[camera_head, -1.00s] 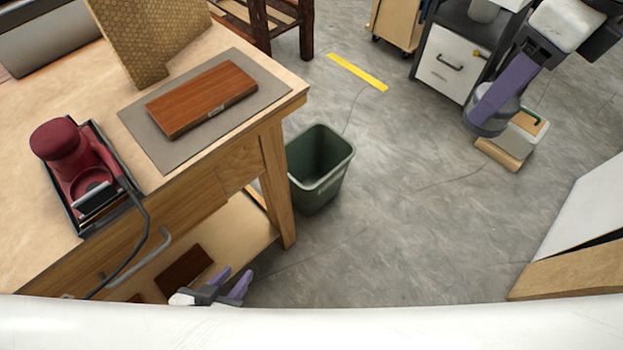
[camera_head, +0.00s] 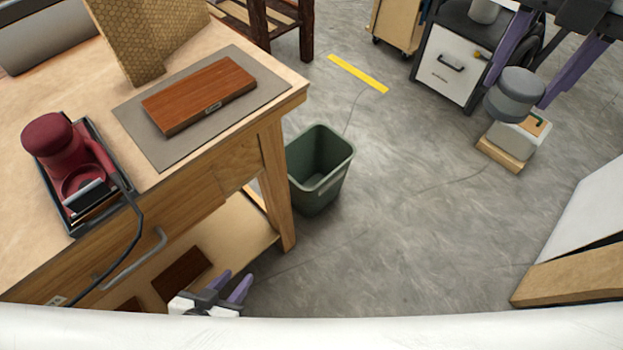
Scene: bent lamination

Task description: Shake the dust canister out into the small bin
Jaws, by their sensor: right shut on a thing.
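The dust canister, a grey rounded cylinder (camera_head: 515,92), is at the upper right. My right gripper (camera_head: 519,88) is shut on it, with one purple finger on each side, and holds it above the floor. The small bin (camera_head: 338,185) is dark green and stands open on the floor beside the workbench leg. The canister is well to the right of the bin and not over it. The canister's contents cannot be seen. My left gripper (camera_head: 233,284) is low at the bottom left, with its purple fingers apart and nothing between them.
The wooden workbench (camera_head: 235,165) fills the left, with a red sander (camera_head: 65,165) in a tray and a brown board (camera_head: 200,95) on a grey mat. A white-fronted cabinet (camera_head: 450,65) and a white box (camera_head: 515,140) stand right. Floor right of the bin is clear.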

